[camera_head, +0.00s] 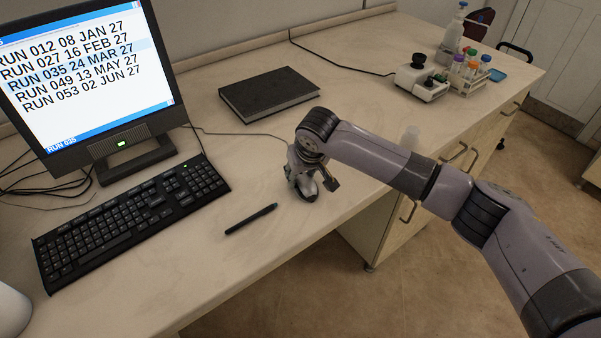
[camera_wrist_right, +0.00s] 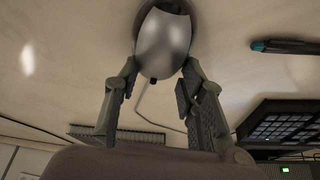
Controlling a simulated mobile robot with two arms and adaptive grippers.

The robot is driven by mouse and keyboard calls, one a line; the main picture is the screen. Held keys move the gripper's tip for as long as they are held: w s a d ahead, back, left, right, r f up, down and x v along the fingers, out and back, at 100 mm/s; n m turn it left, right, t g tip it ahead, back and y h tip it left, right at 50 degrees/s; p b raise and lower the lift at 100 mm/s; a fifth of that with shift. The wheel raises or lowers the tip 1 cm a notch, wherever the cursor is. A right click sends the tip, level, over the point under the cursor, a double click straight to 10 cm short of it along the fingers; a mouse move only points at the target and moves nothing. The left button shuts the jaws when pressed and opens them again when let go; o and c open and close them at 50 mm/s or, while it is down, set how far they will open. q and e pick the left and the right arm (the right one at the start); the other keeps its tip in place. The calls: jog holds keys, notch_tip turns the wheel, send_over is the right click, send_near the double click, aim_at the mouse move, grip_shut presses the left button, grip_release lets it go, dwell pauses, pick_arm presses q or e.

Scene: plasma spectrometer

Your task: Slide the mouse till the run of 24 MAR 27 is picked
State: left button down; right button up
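The monitor (camera_head: 78,76) lists several runs. The row "RUN 035 24 MAR 27" (camera_head: 72,66) has the pale blue highlight, and the bar below reads "RUN 035". The grey mouse (camera_head: 307,189) lies on the table to the right of the pen, partly hidden under my right gripper (camera_head: 314,181). In the right wrist view the mouse (camera_wrist_right: 163,42) sits between the two fingertips of my right gripper (camera_wrist_right: 161,66), which appear to touch its sides. My left gripper is not in view.
A black keyboard (camera_head: 131,219) lies before the monitor, and a dark pen (camera_head: 251,218) lies between keyboard and mouse. A black book (camera_head: 269,94) lies behind the mouse. A small instrument (camera_head: 421,81) and a tube rack (camera_head: 468,75) stand far right. Bare table surrounds the mouse.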

aim_at(309, 191)
jog(key=o, duration=0.4)
jog(key=shift+d+f, duration=0.15)
jog(key=shift+f, duration=0.2)
jog(key=shift+o, duration=0.5)
jog(key=shift+r, duration=0.1)
jog(key=shift+r, duration=0.2)
jog(key=v, duration=1.1)
jog(key=shift+r, duration=0.3)
jog(key=shift+s, duration=0.1)
